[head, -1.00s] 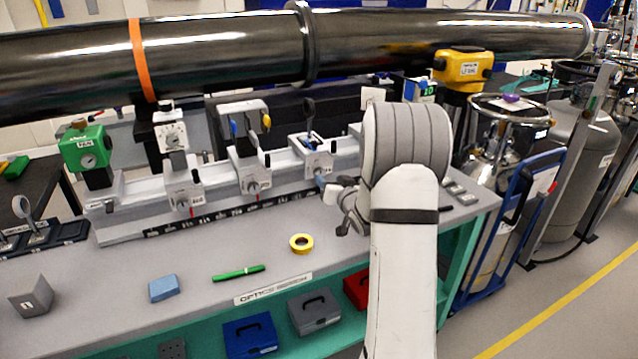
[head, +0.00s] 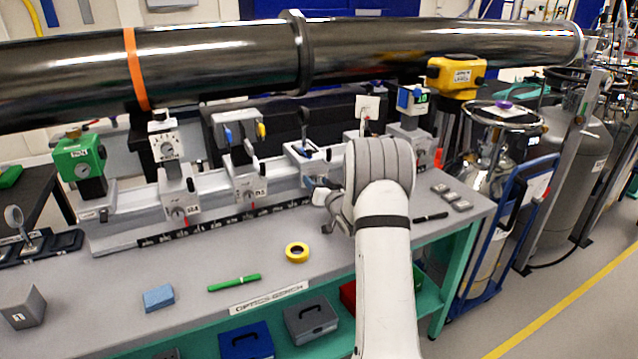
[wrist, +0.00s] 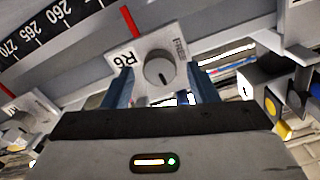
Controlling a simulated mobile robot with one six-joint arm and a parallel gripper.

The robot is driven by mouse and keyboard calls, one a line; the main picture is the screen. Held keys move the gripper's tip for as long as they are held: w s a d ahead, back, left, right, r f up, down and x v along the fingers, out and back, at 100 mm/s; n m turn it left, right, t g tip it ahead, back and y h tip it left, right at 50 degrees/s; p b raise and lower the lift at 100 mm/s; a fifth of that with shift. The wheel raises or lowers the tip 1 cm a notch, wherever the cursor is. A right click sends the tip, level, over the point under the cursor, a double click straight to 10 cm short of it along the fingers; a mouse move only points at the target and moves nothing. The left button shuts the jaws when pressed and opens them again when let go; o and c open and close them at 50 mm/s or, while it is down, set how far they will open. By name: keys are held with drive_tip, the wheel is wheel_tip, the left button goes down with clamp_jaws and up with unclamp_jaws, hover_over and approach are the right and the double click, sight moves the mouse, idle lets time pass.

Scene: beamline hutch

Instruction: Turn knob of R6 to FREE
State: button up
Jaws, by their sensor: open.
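The R6 carriage (wrist: 185,38) shows its plate and "R6" label in the wrist view. Its round grey knob (wrist: 157,68) has a dark mark toward the bottom of the picture. In the head view my gripper (head: 325,198) is at the rail's front, partly hidden by my arm, and the knob there cannot be made out.
Other carriages with knobs stand along the rail, one labelled (head: 178,205) at left. Yellow tape (head: 297,252), a green pen (head: 234,283) and a blue block (head: 158,298) lie on the bench (head: 110,320). A large black pipe (head: 220,65) runs above the rail.

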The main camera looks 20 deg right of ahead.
drive_tip(key=shift+c, duration=0.3)
drive_tip(key=c, duration=0.9)
drive_tip(key=shift+f+n+b, duration=0.1)
drive_tip(key=shift+n+b, duration=0.2)
drive_tip(key=shift+b, duration=0.35)
drive_tip(key=n+b, duration=0.5)
drive_tip(key=b, duration=0.2)
drive_tip(key=n+b, duration=0.6)
drive_tip(key=b, duration=0.2)
drive_tip(key=n+b, duration=0.6)
drive_tip(key=b, duration=0.2)
drive_tip(key=shift+a+f, duration=0.1)
drive_tip(key=shift+a, duration=0.25)
drive_tip(key=shift+n, duration=0.3)
